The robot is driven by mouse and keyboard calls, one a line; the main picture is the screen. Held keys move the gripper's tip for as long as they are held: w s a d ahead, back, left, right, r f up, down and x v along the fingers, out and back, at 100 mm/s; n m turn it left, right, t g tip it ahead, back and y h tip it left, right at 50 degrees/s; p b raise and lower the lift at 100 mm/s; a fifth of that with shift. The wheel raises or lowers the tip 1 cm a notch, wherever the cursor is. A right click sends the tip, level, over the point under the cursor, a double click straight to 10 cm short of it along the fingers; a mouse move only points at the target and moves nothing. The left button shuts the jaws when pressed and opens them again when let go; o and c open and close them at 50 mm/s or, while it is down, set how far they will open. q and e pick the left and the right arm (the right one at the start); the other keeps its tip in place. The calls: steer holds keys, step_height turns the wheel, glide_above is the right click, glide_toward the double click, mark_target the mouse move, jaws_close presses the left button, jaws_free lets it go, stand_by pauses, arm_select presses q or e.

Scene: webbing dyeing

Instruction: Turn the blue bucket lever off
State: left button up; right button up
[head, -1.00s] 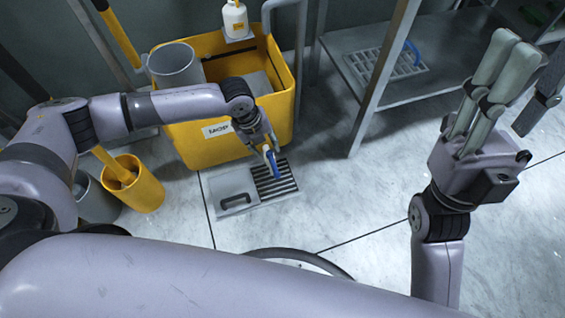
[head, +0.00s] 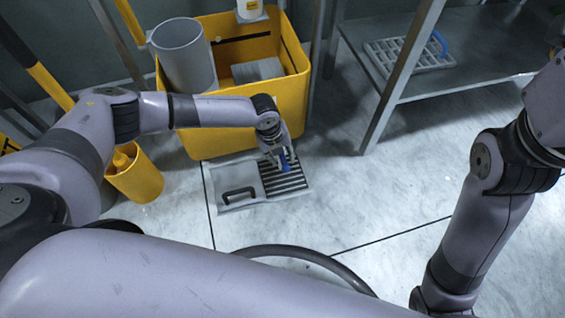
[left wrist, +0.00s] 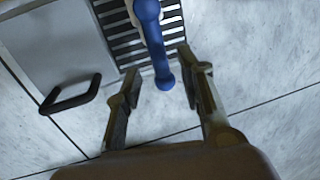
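The blue lever (head: 286,160) shows over the slatted grate in the head view, just in front of the yellow bucket (head: 230,125). In the left wrist view the blue lever (left wrist: 152,42) comes down from the top edge and ends in a rounded tip. My left gripper (left wrist: 158,64) is open, with one finger on each side of the lever's lower part and visible gaps to it. In the head view my left gripper (head: 275,154) partly hides the lever's upper end. The fingers of my right gripper are outside the head view.
A grey plate with a dark handle (head: 238,196) lies on the floor beside the slatted grate (head: 288,180). A small yellow bucket (head: 138,180) stands left. A metal shelf (head: 400,88) at right holds a rack with a blue handle (head: 440,44). Floor at centre right is clear.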

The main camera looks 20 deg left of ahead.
arm_select(q)
steer(key=shift+w+d+f+b, duration=0.15)
steer(key=shift+f+b, duration=0.2)
steer(key=shift+f, duration=0.65)
steer(key=shift+c, duration=0.5)
jaws_close()
